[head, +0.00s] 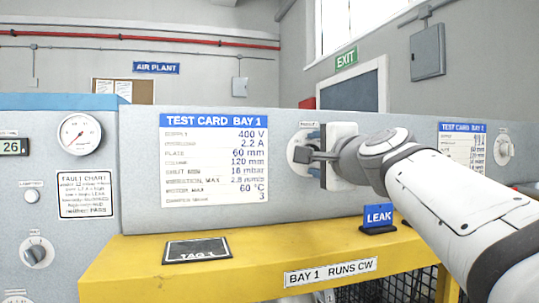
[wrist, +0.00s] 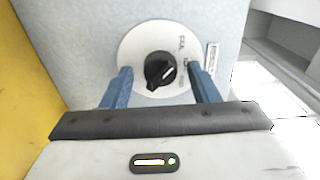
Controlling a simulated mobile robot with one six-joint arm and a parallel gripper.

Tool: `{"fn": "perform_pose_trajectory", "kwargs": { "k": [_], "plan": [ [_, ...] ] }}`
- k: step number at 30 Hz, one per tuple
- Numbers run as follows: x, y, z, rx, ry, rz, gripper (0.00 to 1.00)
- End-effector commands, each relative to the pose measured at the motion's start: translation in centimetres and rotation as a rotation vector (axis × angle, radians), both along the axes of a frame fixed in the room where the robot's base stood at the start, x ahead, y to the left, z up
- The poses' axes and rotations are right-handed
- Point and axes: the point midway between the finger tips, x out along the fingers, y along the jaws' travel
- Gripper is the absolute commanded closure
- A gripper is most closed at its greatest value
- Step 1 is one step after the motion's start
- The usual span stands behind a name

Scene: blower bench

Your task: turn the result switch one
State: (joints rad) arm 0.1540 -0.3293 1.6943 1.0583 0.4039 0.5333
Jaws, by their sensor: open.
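The result switch is a black knob (wrist: 160,71) on a round white dial (wrist: 130,52) on the grey panel. My gripper (wrist: 160,70) is open, with one blue finger on each side of the knob and a visible gap on both sides. In the head view the white dial (head: 296,141) shows at the panel, partly hidden by my gripper (head: 313,152).
A yellow ledge (head: 130,262) runs below the panel, with a dark TAG 1 plate (head: 197,250) and a blue LEAK sign (head: 378,217) on it. Test cards (head: 214,160) flank the switch. A gauge (head: 80,134) and another knob (head: 36,252) are at the left.

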Motion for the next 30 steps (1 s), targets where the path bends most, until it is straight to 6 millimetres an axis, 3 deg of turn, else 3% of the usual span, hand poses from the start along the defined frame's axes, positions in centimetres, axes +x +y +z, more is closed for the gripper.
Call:
{"fn": "perform_pose_trajectory", "kwargs": {
  "k": [7,19,30],
  "plan": [
    [-0.9,-0.2,0.0,0.0,-0.002,-0.001,0.45],
    [-7.0,-1.4,-0.1,0.0,-0.001,-0.002,0.45],
    [-7.7,-1.4,0.0,0.0,0.0,0.001,0.45]
  ]
}}
